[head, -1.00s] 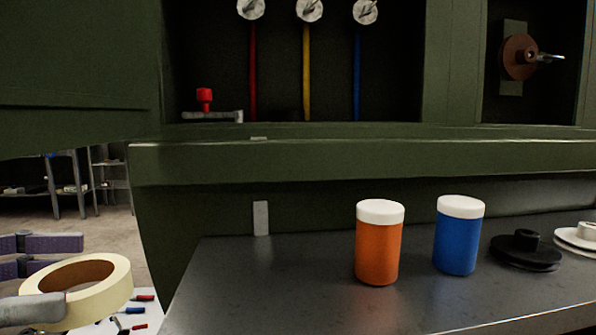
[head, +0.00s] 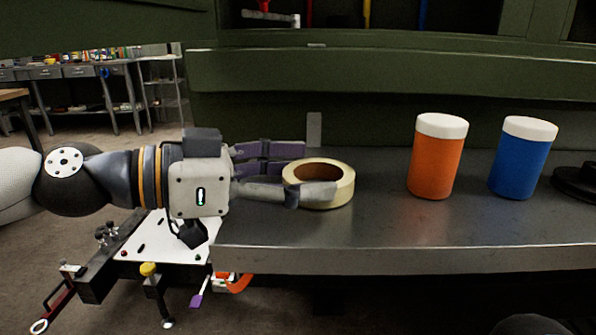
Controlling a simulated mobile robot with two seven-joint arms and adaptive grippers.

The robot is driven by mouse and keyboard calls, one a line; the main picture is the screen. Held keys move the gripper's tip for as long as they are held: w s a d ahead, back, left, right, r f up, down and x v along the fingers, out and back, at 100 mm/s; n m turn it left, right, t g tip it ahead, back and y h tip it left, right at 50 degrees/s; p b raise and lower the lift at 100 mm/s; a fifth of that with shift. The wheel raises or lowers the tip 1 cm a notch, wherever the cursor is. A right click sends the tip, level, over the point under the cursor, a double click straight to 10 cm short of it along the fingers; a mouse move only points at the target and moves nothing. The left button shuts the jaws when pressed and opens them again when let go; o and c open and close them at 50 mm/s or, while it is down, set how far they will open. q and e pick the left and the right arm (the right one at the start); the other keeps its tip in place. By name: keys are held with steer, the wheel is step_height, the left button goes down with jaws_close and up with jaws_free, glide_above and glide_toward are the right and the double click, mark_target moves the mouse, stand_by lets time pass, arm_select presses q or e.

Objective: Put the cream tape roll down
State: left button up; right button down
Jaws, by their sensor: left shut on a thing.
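The cream tape roll (head: 335,198) lies flat at the left part of the dark metal bench (head: 400,222), its brown inner core facing up. My left gripper (head: 300,172) comes in from the left and is shut on the roll's left side. One grey finger crosses the near side of the roll, and the purple fingers are at its far left. The roll is over the bench top and looks at or very near the surface; I cannot tell if it touches. My right gripper is not in view.
An orange jar (head: 435,160) and a blue jar (head: 521,162), both white-lidded, stand right of the roll. A black disc (head: 576,184) lies at the right edge. A green fuselage wall rises behind. Bare bench lies between roll and orange jar.

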arm_select(q)
steer(key=o, duration=1.1)
steer(key=shift+o, duration=0.2)
steer(key=shift+a+r, duration=0.1)
steer(key=shift+r, duration=0.1)
steer(key=v, duration=1.2)
steer(key=shift+b, duration=0.4)
steer(key=shift+f, duration=0.1)
